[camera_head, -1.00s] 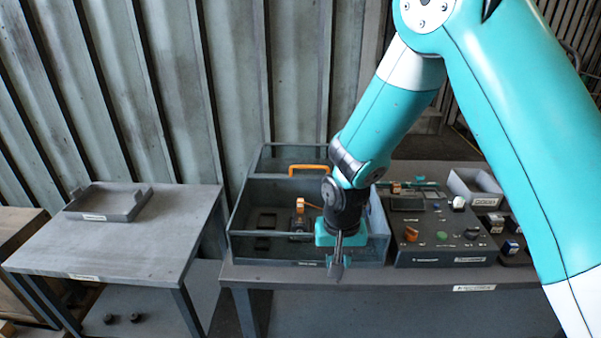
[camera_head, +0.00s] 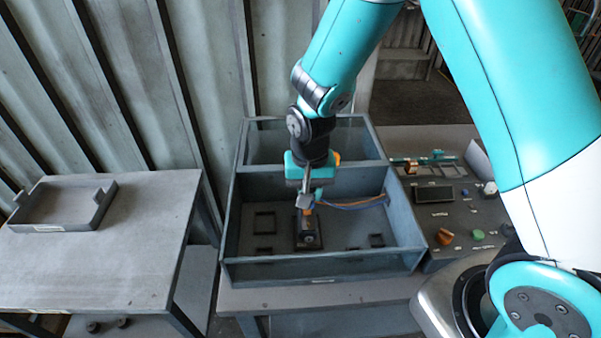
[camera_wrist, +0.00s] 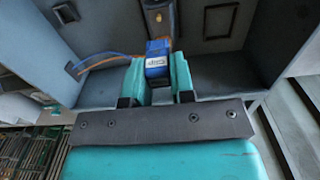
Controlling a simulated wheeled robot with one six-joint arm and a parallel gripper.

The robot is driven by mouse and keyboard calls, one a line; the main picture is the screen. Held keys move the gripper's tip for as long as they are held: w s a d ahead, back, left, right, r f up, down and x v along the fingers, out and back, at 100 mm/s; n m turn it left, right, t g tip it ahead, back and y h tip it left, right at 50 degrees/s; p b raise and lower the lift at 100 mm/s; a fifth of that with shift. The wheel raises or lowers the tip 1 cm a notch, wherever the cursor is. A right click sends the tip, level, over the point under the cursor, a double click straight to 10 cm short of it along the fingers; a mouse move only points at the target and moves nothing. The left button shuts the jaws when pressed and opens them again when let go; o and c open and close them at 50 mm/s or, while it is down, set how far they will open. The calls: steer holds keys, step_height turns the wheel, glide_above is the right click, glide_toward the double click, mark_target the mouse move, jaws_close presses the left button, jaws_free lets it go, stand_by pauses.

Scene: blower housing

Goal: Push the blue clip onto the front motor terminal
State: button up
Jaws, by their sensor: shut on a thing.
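The blue clip (camera_wrist: 157,66) is between the two teal fingers of my gripper (camera_wrist: 160,80) in the wrist view, with a pale label on its face. My gripper (camera_head: 306,192) is shut on it and points down inside the open blower housing (camera_head: 232,225). The motor (camera_head: 308,236), dark with an orange top, stands on the housing floor just below my gripper. Part of the motor also shows beyond the clip in the wrist view (camera_wrist: 157,14). My fingers hide most of the clip in the head view. I cannot tell whether the clip touches a terminal.
Orange and blue wires (camera_head: 358,203) run from the clip area to the housing's right wall. The housing walls surround my gripper. A control panel (camera_head: 462,215) stands to the right. A side table (camera_head: 110,260) with a shallow tray (camera_head: 65,205) is at left.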

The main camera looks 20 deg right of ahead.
mark_target(308, 224)
steer(key=shift+w+f, duration=0.1)
steer(key=shift+f, duration=0.05)
step_height(308, 224, down, 4)
steer(key=b, duration=0.3)
steer(key=shift+d, duration=0.1)
steer(key=shift+f+b, duration=0.75)
steer(key=shift+b, duration=0.1)
steer(key=shift+f+b, duration=0.75)
steer(key=shift+f, duration=0.4)
stand_by(0.7)
steer(key=o, duration=0.8)
step_height(308, 224, up, 18)
steer(key=shift+f+b, duration=0.25)
steer(key=shift+b, duration=0.8)
